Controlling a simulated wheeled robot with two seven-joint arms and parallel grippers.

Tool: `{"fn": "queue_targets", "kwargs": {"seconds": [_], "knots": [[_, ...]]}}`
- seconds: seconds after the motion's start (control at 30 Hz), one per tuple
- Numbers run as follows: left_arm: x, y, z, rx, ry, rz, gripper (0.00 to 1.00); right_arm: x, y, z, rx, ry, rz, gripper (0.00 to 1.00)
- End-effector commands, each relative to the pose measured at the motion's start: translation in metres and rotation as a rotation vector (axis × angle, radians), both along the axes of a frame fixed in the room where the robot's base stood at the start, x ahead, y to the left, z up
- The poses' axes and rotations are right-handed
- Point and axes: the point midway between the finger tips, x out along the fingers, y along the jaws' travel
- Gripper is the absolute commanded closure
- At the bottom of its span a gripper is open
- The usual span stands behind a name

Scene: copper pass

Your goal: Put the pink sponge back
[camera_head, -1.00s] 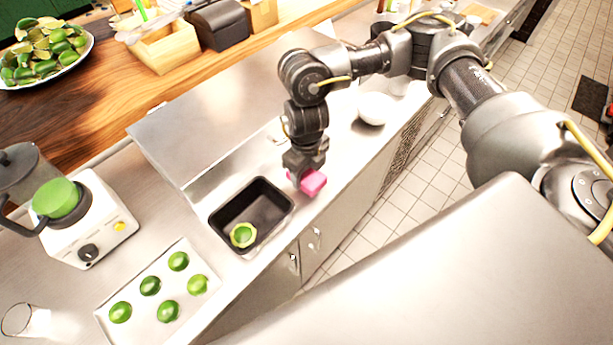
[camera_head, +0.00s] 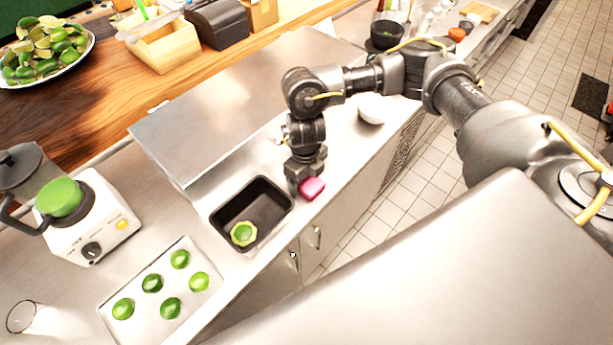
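The pink sponge (camera_head: 313,188) is at the front edge of the steel counter, just right of the black tray. My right gripper (camera_head: 299,184) points down at it, and its dark fingers overlap the sponge's left side in the picture. The fingertips are small and partly hidden, so I cannot tell whether they grip the sponge or only stand beside it. I also cannot tell whether the sponge rests on the counter. My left gripper is not in view.
A white tray (camera_head: 207,301) with several limes lies front left, near a juicer (camera_head: 112,231) and a glass (camera_head: 22,317). A white bowl (camera_head: 371,110) stands behind my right arm.

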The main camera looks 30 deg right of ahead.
Motion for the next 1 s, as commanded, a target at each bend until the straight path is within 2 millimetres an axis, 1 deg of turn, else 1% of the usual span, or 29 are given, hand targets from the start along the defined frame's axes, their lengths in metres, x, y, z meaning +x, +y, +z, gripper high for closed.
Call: {"fn": "queue_targets", "kwargs": {"seconds": [0.23,0.3,0.37,0.47,0.8,0.9,1.0], "knots": [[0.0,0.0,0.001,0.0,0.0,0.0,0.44,0.0,0.0,0.001,0.0,0.0,0.0,0.23],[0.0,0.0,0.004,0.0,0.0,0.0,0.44,0.0,0.0,0.005,0.0,-0.001,0.0,0.23],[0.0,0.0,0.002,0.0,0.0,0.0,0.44,0.001,0.0,0.008,0.0,-0.003,0.001,0.23],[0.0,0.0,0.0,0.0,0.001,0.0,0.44,0.002,0.0,0.022,0.0,-0.006,0.003,0.23],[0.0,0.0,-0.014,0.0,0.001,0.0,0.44,0.002,0.0,0.087,0.0,-0.006,0.002,0.23],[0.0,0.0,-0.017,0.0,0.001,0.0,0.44,0.001,0.0,0.102,-0.001,-0.004,0.001,0.23],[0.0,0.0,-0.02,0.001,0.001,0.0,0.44,0.001,0.0,0.113,0.0,-0.003,0.0,0.23]]}}
